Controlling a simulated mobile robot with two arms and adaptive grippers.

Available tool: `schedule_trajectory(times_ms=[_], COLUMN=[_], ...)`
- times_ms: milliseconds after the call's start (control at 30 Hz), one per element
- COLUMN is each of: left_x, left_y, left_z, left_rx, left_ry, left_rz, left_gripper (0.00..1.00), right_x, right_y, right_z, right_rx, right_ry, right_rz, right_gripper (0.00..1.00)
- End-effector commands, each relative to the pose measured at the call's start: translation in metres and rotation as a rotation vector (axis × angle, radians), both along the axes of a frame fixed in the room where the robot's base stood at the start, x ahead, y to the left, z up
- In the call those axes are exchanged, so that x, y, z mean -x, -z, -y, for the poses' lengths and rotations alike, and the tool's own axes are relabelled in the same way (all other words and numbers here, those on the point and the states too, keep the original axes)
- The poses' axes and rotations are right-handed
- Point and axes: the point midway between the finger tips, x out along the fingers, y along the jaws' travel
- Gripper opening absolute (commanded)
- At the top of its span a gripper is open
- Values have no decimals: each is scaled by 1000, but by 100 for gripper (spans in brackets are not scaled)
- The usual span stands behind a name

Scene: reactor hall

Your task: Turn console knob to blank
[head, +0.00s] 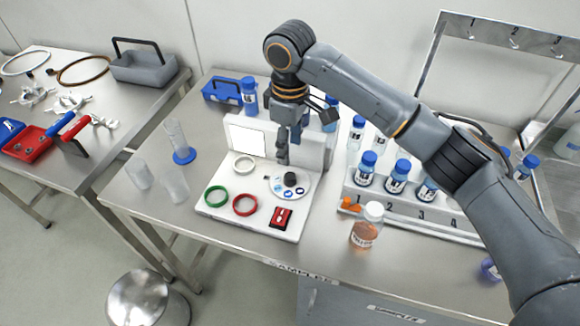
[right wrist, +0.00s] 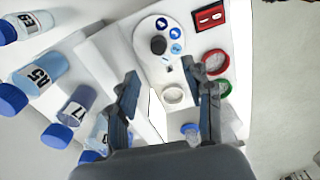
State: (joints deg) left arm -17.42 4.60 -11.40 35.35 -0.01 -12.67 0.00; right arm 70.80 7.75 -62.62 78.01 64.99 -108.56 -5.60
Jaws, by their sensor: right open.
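The white console (head: 222,210) stands on the steel table. Its black knob (head: 290,179) sits on a round white dial (head: 303,178) with blue symbols. In the right wrist view the knob (right wrist: 158,44) shows at the top middle, with several blue round symbols beside it. I cannot read which symbol it points to. My right gripper (head: 282,158) hangs above the back of the console, just behind the knob. In the right wrist view its fingers (right wrist: 160,68) are spread apart with nothing between them; the knob lies beyond their tips. My left gripper is not in view.
The console also carries green (head: 216,196), red (head: 245,205) and white (head: 243,164) rings and a red switch (head: 281,217). A rack (head: 410,209) with blue-capped bottles stands to the right, an orange-liquid bottle (head: 366,228) before it. Clear cylinders (head: 174,185) stand left.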

Motion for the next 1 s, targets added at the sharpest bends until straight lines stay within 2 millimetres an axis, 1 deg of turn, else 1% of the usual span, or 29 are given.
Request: schedule_trajectory(times_ms=[33, 100, 200, 267, 300, 433, 500, 567, 867, 900, 967, 1000], left_x=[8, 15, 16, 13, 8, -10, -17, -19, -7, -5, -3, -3], left_y=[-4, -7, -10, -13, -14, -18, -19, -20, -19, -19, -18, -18], left_z=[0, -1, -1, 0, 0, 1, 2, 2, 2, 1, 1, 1], left_rx=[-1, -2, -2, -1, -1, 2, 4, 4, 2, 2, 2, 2], left_ry=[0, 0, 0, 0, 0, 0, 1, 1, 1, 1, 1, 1], left_rz=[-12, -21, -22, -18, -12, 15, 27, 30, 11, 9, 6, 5], left_gripper=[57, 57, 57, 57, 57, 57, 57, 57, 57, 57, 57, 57], right_x=[1, 1, 1, 1, 1, 0, 0, 0, 0, 0, 0, 0], right_y=[10, 26, 47, 59, 66, 83, 89, 93, 96, 96, 96, 96], right_z=[1, 1, 1, 1, 1, 1, 1, 1, 0, 0, 0, 0], right_rx=[3, 3, 3, 3, 2, 2, 1, 1, 0, 0, 0, 0], right_ry=[1, 1, 2, 2, 2, 1, 1, 1, 0, 0, 0, 0], right_rz=[-4, -4, -3, -4, -3, -2, -1, 0, 1, 1, 1, 0], right_gripper=[51, 51, 51, 51, 51, 51, 51, 51, 51, 49, 36, 28])
